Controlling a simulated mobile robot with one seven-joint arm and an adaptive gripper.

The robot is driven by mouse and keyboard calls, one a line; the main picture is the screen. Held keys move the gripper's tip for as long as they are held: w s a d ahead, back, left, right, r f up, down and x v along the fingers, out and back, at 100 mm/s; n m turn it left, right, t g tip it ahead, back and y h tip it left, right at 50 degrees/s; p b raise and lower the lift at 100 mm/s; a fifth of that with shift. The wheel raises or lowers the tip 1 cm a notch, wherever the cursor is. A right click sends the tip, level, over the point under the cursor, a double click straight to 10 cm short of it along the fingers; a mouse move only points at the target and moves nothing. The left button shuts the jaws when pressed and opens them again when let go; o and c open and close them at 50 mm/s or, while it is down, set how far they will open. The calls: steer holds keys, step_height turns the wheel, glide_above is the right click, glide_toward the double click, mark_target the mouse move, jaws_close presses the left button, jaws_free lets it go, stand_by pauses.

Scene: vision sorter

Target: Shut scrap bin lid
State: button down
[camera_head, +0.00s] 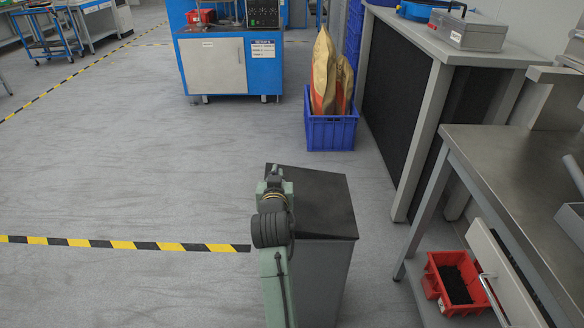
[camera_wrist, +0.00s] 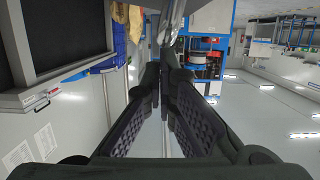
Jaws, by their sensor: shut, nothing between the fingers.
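No thing is clearly marked as the scrap bin. A red open-topped bin (camera_head: 439,283) with dark contents sits low under the steel bench at the lower right of the head view. A pale slanted panel (camera_head: 507,284) with a metal bar handle (camera_head: 489,293) is just to its right; I cannot tell whether this is the lid. In the wrist view my gripper (camera_wrist: 164,78) has its dark fingers together and empty. My green arm rises at the bottom middle of the head view, left of the red bin; the gripper is not clearly visible there.
A steel bench (camera_head: 500,170) and a grey-framed table (camera_head: 440,45) line the right side. A blue crate (camera_head: 331,134) holding paper sacks (camera_head: 324,75) stands ahead, near a blue cabinet (camera_head: 222,65). Floor left of my arm is clear, crossed by striped tape (camera_head: 130,245).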

steer(key=shift+n+h, duration=0.4)
steer(key=shift+n, duration=0.5)
steer(key=shift+a+f+b, duration=0.3)
steer(key=shift+a+f, duration=0.05)
steer(key=shift+f, duration=0.45)
steer(key=shift+a+f+b, duration=0.25)
steer(key=shift+a+f, duration=0.05)
steer(key=shift+f, duration=0.55)
steer(key=shift+a+f+b, duration=0.3)
steer(key=shift+a+f, duration=0.05)
steer(key=shift+f, duration=0.45)
steer(key=shift+r, duration=0.1)
